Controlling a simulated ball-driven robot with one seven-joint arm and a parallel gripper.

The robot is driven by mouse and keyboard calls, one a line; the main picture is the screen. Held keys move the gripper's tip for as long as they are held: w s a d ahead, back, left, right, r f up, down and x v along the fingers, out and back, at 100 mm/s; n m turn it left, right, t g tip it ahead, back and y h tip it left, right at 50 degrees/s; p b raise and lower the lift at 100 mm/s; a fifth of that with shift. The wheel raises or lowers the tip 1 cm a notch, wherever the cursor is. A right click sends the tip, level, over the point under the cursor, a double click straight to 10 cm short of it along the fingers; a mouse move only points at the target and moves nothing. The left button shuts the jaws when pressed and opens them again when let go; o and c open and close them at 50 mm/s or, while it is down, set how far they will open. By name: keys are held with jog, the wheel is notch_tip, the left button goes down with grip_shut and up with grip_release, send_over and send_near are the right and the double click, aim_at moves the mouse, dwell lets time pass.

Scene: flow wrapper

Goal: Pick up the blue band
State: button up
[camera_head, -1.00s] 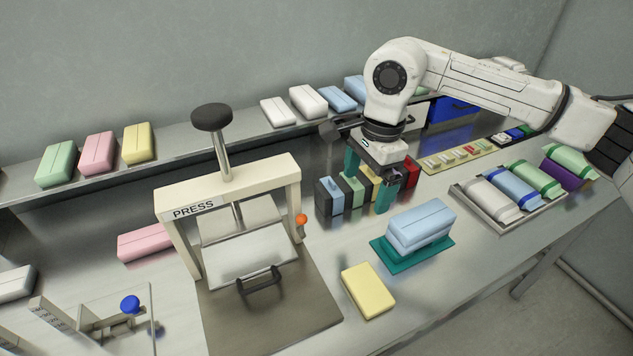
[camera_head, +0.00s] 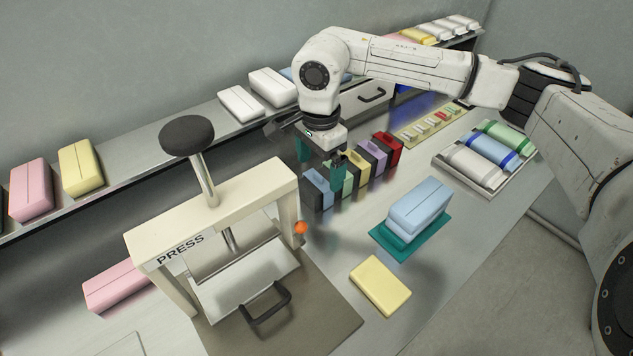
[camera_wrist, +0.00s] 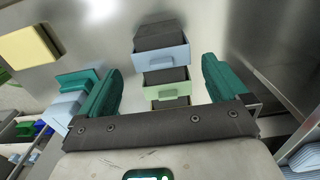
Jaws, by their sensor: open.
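A light blue band (camera_head: 318,188) is on a dark block at the near left end of a row of dark blocks with coloured bands. In the wrist view the light blue band (camera_wrist: 165,58) lies between my fingertips' lines, the farthest of the visible row from the gripper base. My gripper (camera_head: 320,166) is open and empty above the blue end of the row. Its teal fingers also show in the wrist view (camera_wrist: 160,75), one at each side. I cannot tell the fingers' exact height above the blocks.
A green band (camera_wrist: 166,90) follows right behind the blue one, then yellow, purple and red (camera_head: 388,148). The press frame (camera_head: 215,215) with an orange knob stands to the left. A light blue pack (camera_head: 418,208) on a teal mat and a yellow pack (camera_head: 380,285) lie to the right.

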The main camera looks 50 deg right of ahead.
aim_at(318, 180)
jog(key=shift+w+f+p, duration=0.1)
jog(key=shift+f+p, duration=0.3)
jog(key=shift+f, duration=2.3)
jog(key=c, duration=0.9)
